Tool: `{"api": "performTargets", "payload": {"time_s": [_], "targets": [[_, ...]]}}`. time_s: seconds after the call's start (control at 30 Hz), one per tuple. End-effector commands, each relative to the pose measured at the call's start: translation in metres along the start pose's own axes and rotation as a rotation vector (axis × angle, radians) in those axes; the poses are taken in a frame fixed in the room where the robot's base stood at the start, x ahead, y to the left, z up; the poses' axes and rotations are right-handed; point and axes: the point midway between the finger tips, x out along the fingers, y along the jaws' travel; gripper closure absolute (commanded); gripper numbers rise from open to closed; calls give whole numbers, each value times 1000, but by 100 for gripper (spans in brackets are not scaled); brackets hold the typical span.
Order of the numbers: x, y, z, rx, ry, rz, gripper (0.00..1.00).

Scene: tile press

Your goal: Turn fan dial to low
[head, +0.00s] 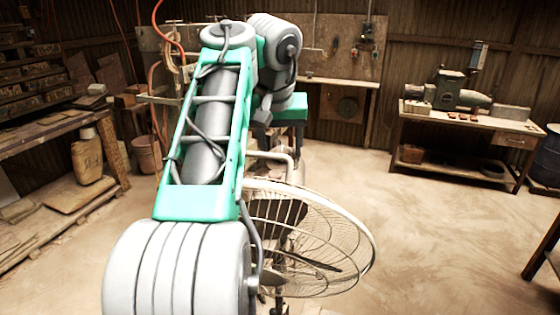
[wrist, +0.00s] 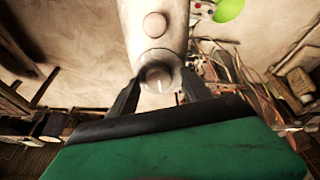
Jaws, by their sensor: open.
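The fan (head: 345,222), with a round wire cage, stands in the middle of the head view, partly behind my arm. In the wrist view its pale housing (wrist: 152,50) comes down from the top, with a round knob (wrist: 154,24) on it. Below this, at the housing's end, is the round dial (wrist: 157,74) with a short white mark at its lower edge. My gripper (wrist: 160,84) is open, its two dark fingers on either side of the dial. I cannot tell whether they touch it. The dial and fingertips cannot be made out in the head view.
A workbench (head: 462,121) with a grinder-like machine stands at the back right. A cluttered bench (head: 60,138) is at the left, with sacks and a bucket (head: 147,154) near it. The sandy floor to the right of the fan is open.

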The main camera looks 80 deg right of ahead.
Motion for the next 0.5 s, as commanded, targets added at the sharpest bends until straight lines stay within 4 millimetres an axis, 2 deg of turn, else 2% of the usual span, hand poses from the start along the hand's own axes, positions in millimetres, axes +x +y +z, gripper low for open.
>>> {"api": "performTargets", "payload": {"time_s": [0.03,0.3,0.5], "targets": [[6,0,1,-1,2,0,42],[6,0,-1,0,1,0,42],[6,0,-1,0,1,0,59]]}}
